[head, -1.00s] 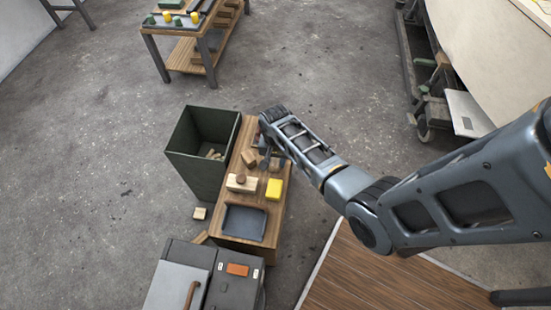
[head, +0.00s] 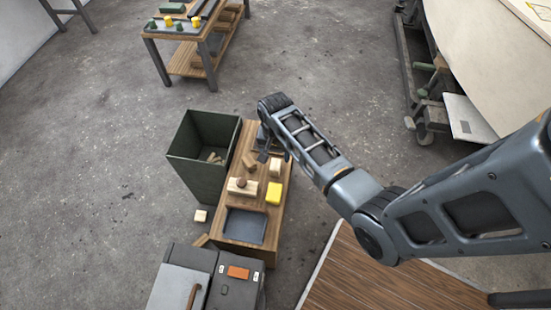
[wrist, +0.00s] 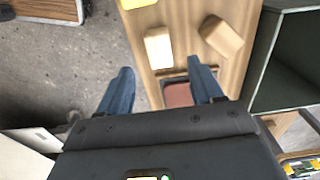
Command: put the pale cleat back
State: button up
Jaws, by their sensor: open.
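A pale block (head: 275,167), likely the pale cleat, stands on the wooden bench top between the yellow block and a dark frame. It also shows in the wrist view (wrist: 158,47), ahead of my fingers and apart from them. A longer pale block (head: 237,190) with a round brown piece on it lies nearer the tray; I cannot tell for certain which is the cleat. My gripper (wrist: 161,88) is open and empty, its blue fingers apart above the bench's far end. Between them a reddish piece (wrist: 180,95) shows in a dark frame. In the head view the arm partly hides that end.
A brown block (head: 250,161) and a yellow block (head: 274,193) are on the bench. A dark tray (head: 245,226) is at its near end. A green bin (head: 197,177) with wood offcuts stands at the left. A small offcut (head: 201,216) lies on the floor.

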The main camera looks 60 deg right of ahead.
aim_at(276, 164)
notch_tip(276, 164, up, 6)
jog(key=s+a+n+t+h, duration=0.2)
jog(key=s+a+n+t, duration=0.4)
jog(key=s+a, duration=0.6)
jog(key=s+a+r+n+t, duration=0.2)
jog(key=s+r+t, duration=0.1)
jog(key=r, duration=0.6)
jog(key=s+a+r+n+t+y, duration=0.1)
jog(key=s+r, duration=0.4)
jog(key=r, duration=0.5)
jog(key=s+a+r+n+t+y, duration=0.1)
jog(key=s+a+r+n+t, duration=0.2)
jog(key=r, duration=0.6)
jog(key=shift+s+a+r+n+t+p, duration=0.4)
jog(key=shift+a+n+t, duration=0.2)
jog(key=shift+n+t, duration=0.4)
